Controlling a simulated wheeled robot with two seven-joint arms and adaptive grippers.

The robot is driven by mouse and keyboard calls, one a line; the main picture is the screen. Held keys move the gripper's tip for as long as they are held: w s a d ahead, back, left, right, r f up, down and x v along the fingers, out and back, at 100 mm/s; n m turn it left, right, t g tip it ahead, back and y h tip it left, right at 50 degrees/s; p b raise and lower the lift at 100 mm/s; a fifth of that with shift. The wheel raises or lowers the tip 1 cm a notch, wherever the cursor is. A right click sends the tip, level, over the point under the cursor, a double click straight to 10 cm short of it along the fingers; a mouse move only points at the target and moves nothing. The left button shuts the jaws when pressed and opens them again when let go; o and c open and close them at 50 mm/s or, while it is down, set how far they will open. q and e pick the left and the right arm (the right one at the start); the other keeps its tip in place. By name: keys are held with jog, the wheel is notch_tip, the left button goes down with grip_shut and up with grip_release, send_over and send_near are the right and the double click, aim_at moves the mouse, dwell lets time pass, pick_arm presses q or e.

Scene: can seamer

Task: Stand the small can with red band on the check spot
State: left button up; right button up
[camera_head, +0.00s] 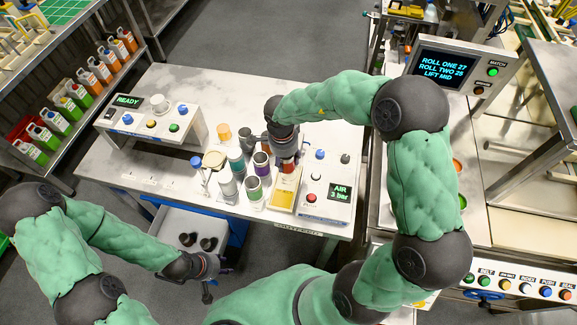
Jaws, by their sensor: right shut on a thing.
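My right gripper (284,147) reaches down over the bench, shut on the small can with red band (287,165), most of which the gripper hides. The can is just behind a tan tray with a yellow panel (284,192); I cannot tell if it touches anything below. I cannot make out which mark is the check spot. My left gripper (212,267) is low at the front, off the bench, near a grey bin; its fingers are too small and dark to read.
Several cans stand close left of the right gripper, including a purple-banded can (262,165) and a green-topped can (235,160). An AIR box (325,205) stands right of the tray, a READY box (150,122) at left. The grey bin (180,222) holds dark pieces.

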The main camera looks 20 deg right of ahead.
aim_at(288, 165)
jog(key=shift+d+f, duration=0.35)
jog(key=shift+f, duration=0.15)
notch_tip(288, 165, down, 3)
jog(key=shift+d+f+b, duration=0.1)
jog(key=shift+b, duration=0.65)
jog(key=o, duration=0.5)
jog(key=r+p, duration=0.1)
jog(key=r, duration=0.3)
jog(key=r+p, duration=0.1)
jog(key=r, duration=0.3)
jog(key=a+r+p, duration=0.1)
jog(key=r+p, duration=0.1)
jog(key=r, duration=0.2)
jog(key=shift+s, duration=0.1)
